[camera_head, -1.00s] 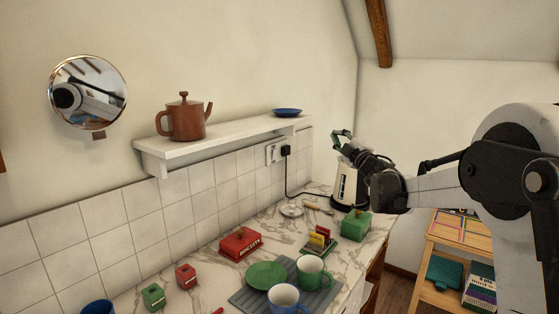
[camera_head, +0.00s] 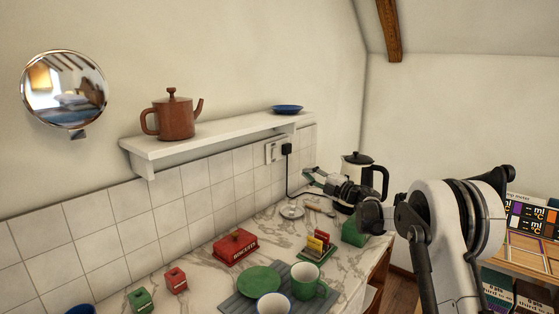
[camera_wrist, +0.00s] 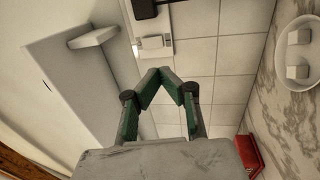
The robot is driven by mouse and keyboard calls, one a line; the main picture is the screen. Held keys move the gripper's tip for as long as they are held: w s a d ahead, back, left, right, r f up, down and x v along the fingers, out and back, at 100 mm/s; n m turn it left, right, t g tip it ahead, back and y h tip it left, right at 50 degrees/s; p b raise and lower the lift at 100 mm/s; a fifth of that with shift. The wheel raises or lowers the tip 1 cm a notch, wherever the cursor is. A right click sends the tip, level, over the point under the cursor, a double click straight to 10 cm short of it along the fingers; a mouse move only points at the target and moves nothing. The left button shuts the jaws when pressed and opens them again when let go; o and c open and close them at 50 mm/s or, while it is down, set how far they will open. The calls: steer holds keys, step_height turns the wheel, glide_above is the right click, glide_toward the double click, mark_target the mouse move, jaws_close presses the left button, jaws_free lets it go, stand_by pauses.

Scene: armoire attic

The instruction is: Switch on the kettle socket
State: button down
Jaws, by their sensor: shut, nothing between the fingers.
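The white wall socket (camera_head: 273,153) is on the tiled wall under the shelf, with a black plug (camera_head: 287,149) in its right part. In the wrist view the socket (camera_wrist: 155,46) lies just beyond my fingertips, with the black plug (camera_wrist: 144,9) at the top edge. A small raised switch shows on the socket; its on or off state cannot be told. My gripper (camera_head: 309,172) is shut and empty, below and right of the socket; its green-padded fingers meet in the wrist view (camera_wrist: 161,73).
A white shelf (camera_head: 215,138) above the tiles holds a brown teapot (camera_head: 174,117) and a blue dish (camera_head: 287,108). A black cord (camera_head: 289,182) hangs from the plug. The marble worktop (camera_head: 203,266) carries a red biscuit box (camera_head: 234,247), cups and a round white dish (camera_head: 291,211).

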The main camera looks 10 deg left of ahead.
mark_target(275, 157)
steer(key=x, duration=1.4)
steer(key=shift+a, duration=0.15)
steer(key=shift+w+a+b, duration=0.15)
steer(key=shift+a+b, duration=0.05)
steer(key=shift+b, duration=0.1)
steer(key=shift+d, duration=0.1)
steer(key=v, duration=1.2)
